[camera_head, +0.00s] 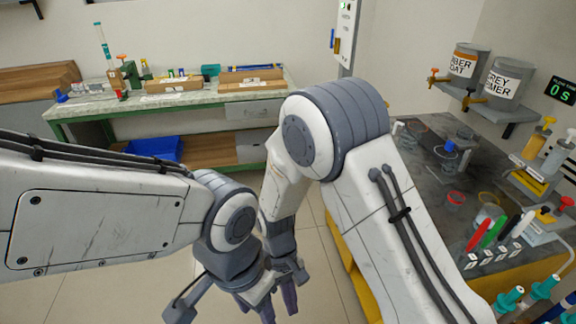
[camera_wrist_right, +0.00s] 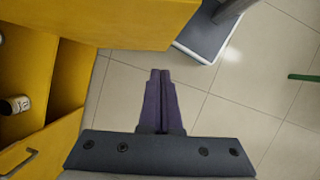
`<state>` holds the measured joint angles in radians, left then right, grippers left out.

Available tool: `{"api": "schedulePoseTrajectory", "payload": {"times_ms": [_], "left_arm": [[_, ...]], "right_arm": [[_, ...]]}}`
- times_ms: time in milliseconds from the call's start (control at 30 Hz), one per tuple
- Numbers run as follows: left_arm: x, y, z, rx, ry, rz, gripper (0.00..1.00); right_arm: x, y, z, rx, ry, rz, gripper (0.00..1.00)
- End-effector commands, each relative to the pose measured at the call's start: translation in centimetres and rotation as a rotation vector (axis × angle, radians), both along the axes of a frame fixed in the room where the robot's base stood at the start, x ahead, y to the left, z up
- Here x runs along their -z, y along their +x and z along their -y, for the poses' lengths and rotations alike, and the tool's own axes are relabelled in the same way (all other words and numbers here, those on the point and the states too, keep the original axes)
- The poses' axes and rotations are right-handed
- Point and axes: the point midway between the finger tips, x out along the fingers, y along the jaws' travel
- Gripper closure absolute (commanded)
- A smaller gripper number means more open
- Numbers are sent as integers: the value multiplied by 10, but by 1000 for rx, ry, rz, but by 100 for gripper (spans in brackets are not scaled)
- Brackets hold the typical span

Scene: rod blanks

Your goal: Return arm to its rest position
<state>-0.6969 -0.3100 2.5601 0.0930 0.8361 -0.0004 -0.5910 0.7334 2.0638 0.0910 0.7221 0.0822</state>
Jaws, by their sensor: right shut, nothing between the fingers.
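My right arm comes in from the right, bends at a large grey elbow and hangs down toward the floor. My right gripper (camera_head: 289,299) is low in the middle of the head view. In the right wrist view its purple fingers (camera_wrist_right: 160,74) are together, with nothing between them, above the tiled floor. My left arm comes in from the left and bends down beside the right one. My left gripper (camera_head: 254,305) is close to the right one, partly cut off by the bottom edge, and I cannot tell its opening.
A dark-topped workbench (camera_head: 425,160) with cups, pens and bottles stands at the right. A green-framed table (camera_head: 90,108) with wooden trays stands at the back, with a blue bin (camera_head: 153,148) below. A yellow cabinet (camera_wrist_right: 120,20) is close in the wrist view. Tiled floor (camera_wrist_right: 225,120) is clear.

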Motion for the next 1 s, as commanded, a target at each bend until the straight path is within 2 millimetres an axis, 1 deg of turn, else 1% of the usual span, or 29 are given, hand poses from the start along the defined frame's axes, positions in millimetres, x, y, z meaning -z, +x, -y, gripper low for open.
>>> {"api": "schedulePoseTrajectory", "payload": {"times_ms": [67,133,167,267,300,400,500,600,700,800,1000], "left_arm": [[0,0,0,0,0,0,50],[-1,0,0,0,0,0,50],[-1,0,0,0,0,0,50],[-2,0,0,0,0,0,50],[-3,0,0,0,0,0,50],[-4,0,0,0,0,0,50],[-5,0,0,0,0,0,50],[-5,0,0,0,0,0,50],[-6,0,0,0,0,0,50],[-7,0,0,0,0,0,50],[-7,0,0,0,0,0,50]], "right_arm": [[-8,0,-1,-4,8,10,100],[-22,-1,-2,-13,22,27,100],[-31,-2,-3,-18,30,38,100],[-68,-9,-4,-42,68,85,100],[-84,-13,-3,-54,85,106,100],[-120,-28,2,-84,129,157,100],[-150,-45,9,-112,171,208,100],[-174,-64,18,-141,211,255,100],[-189,-79,27,-164,244,293,100],[-197,-90,34,-179,266,319,100],[-202,-99,39,-191,282,337,100]]}}
